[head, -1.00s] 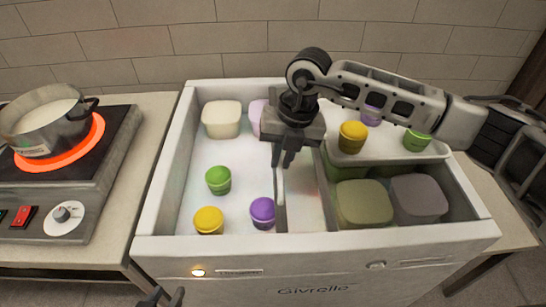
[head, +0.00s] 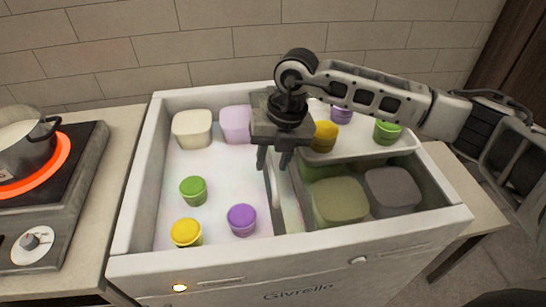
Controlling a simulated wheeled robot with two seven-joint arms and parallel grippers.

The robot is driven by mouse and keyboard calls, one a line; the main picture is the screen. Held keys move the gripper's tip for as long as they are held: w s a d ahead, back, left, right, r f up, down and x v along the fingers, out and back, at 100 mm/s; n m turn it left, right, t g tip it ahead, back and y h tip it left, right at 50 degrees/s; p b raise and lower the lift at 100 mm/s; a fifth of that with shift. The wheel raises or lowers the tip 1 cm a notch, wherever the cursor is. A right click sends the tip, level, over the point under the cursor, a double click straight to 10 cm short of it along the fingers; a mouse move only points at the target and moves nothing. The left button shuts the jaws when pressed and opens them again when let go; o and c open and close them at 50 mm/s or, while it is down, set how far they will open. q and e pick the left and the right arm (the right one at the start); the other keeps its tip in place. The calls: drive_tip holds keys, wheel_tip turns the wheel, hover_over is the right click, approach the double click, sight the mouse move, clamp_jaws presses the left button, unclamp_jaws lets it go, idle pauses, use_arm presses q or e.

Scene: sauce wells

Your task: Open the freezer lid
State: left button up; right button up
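The white chest freezer (head: 300,248) fills the middle of the head view, and its left compartment can be seen into from above. A narrow upright strip (head: 273,205), apparently the lid's edge or handle, runs front to back near the middle. I cannot tell how far a clear lid pane extends from it. My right gripper (head: 275,163) points down over the strip's back end. Its fingers look apart, with a gap between them. Whether they touch the strip is unclear. My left gripper is out of the picture.
Green (head: 193,190), yellow (head: 186,232) and purple (head: 242,219) tubs stand at left, with larger pale tubs (head: 192,128) behind. A raised white tray (head: 360,146) holds more tubs at right. A glowing hob (head: 50,215) with a pot (head: 25,150) is at far left.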

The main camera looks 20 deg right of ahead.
drive_tip(key=d+r, duration=0.3)
drive_tip(key=r, duration=1.2)
drive_tip(key=shift+s+r+b, duration=0.3)
drive_tip(key=shift+r+b, duration=0.05)
drive_tip(key=shift+b, duration=0.1)
